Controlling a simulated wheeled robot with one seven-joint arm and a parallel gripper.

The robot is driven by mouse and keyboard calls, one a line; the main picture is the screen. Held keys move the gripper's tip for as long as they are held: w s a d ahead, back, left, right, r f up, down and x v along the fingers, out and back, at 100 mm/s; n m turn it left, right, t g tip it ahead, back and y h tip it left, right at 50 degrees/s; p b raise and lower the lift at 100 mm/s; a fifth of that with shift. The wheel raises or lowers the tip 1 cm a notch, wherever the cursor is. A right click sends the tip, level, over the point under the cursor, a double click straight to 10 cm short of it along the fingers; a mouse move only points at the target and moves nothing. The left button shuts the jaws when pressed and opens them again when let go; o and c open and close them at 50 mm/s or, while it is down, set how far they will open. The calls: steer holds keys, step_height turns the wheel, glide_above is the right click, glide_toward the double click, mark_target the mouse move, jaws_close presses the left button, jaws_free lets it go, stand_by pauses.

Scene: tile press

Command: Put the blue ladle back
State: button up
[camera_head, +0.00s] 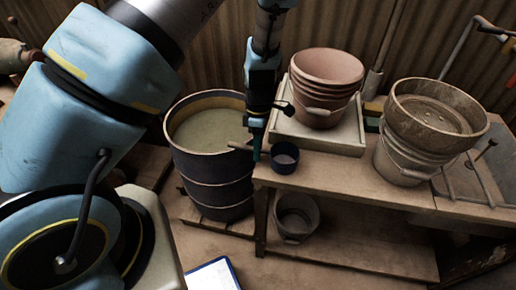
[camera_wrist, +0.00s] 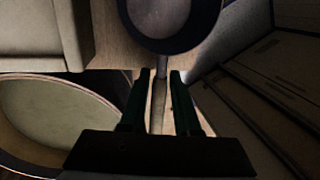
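The blue ladle (camera_head: 285,157) has a dark blue round cup at the left front corner of the bench. Its thin handle points left, past the bench edge toward the barrel. In the wrist view the ladle's cup (camera_wrist: 170,22) is at the top, cut by the frame, and its handle runs down between my fingers. My gripper (camera_head: 257,153) points down just left of the cup, at the handle. In the wrist view my gripper (camera_wrist: 160,78) is open, with a gap beside the handle on both sides.
A dark barrel (camera_head: 212,184) of greyish liquid stands left of the wooden bench (camera_head: 345,182). Stacked terracotta pots (camera_head: 326,85) stand on a pale tray (camera_head: 318,132) behind the ladle. A bucket with a wide bowl (camera_head: 403,160) stands to the right. Another bucket (camera_head: 296,217) sits on the lower shelf.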

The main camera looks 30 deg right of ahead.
steer(key=o, duration=0.4)
step_height(320, 180, up, 12)
steer(key=w+d+b, duration=0.1)
steer(key=w+b, duration=0.1)
steer(key=w+a+r+m+t, duration=0.1)
steer(key=a+r+m, duration=0.2)
steer(key=a, duration=0.7)
steer(key=w+a+r+m+t+h, duration=0.1)
steer(key=a+r+m, duration=0.2)
steer(key=a, duration=0.8)
steer(key=w+a+r+m+t, duration=0.1)
steer(key=a+r+m, duration=0.2)
steer(key=a, duration=0.8)
steer(key=shift+w+r+m, duration=0.1)
steer(key=shift+w+m, duration=0.05)
steer(key=shift+m, duration=1.15)
